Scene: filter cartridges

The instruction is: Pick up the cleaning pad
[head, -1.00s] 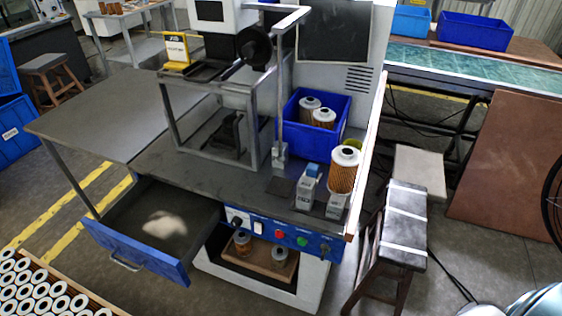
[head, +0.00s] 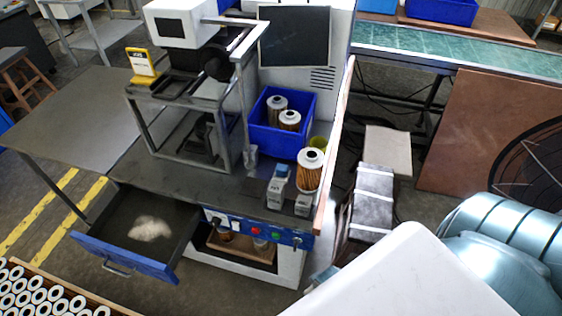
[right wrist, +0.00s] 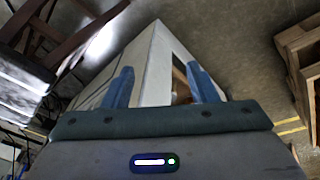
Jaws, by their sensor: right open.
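I cannot make out a cleaning pad for certain. A pale patch (head: 152,229) shows on the floor of the open blue-fronted drawer (head: 125,256) in the head view; I cannot tell whether it is a pad or light. A flat dark square (head: 257,187) lies on the bench left of the small boxes. My right gripper (right wrist: 162,88) is open and empty in the right wrist view, facing the white cabinet base (right wrist: 146,62). In the head view my white arm covers the lower right, and the gripper is mostly hidden. My left gripper is out of view.
The bench carries a metal frame (head: 183,103), a blue bin (head: 262,138) with filter cartridges, a standing cartridge (head: 309,170) and small boxes (head: 277,188). A tray of white-ended cartridges (head: 40,295) is at lower left.

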